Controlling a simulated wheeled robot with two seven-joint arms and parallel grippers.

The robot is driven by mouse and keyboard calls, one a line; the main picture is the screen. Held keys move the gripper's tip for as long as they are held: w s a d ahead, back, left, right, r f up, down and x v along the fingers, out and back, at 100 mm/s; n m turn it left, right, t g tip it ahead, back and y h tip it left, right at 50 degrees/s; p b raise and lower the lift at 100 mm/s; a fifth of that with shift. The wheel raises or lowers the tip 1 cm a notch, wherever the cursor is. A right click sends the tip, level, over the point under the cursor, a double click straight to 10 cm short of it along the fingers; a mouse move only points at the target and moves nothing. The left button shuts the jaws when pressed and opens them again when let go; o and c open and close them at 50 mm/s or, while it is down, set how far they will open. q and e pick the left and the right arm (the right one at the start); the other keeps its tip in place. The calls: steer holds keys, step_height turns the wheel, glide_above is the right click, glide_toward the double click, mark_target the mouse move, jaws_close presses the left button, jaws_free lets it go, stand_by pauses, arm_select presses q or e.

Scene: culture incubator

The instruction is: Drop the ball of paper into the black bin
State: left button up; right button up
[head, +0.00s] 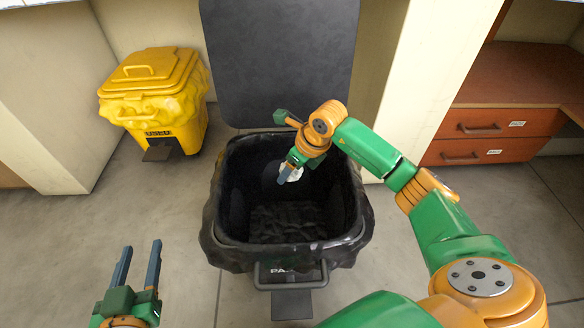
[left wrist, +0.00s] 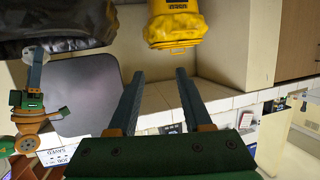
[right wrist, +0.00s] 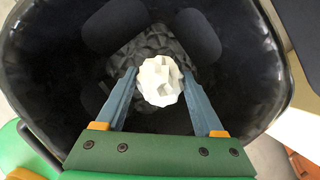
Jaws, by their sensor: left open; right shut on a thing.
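The black bin (head: 230,222) stands open in the middle of the head view, lined with a dark bag, its lid (head: 280,60) raised behind it. My right gripper (head: 287,178) reaches over the bin's opening and points down. It is shut on the white ball of paper (head: 294,174). In the right wrist view the ball of paper (right wrist: 160,81) sits between the two fingertips, with the bin's dark inside (right wrist: 60,70) below and around it. My left gripper (head: 138,255) is open and empty at the lower left, apart from the bin.
A yellow bin (head: 152,95) marked "USED" stands at the back left. A wooden drawer unit (head: 500,120) is at the right. A pale wall panel (head: 425,80) stands beside the lid. The grey floor is clear left of the black bin.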

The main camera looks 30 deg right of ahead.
steer(key=shift+f, duration=0.1)
steer(key=o, duration=1.3)
arm_select(q)
steer(key=shift+w+d+r+t, duration=0.1)
steer(key=shift+r+t, duration=0.15)
steer(key=shift+r, duration=0.15)
steer(key=shift+w+d+r+t, duration=0.1)
steer(key=shift+r+t, duration=0.15)
steer(key=shift+r, duration=0.15)
steer(key=shift+f, duration=0.1)
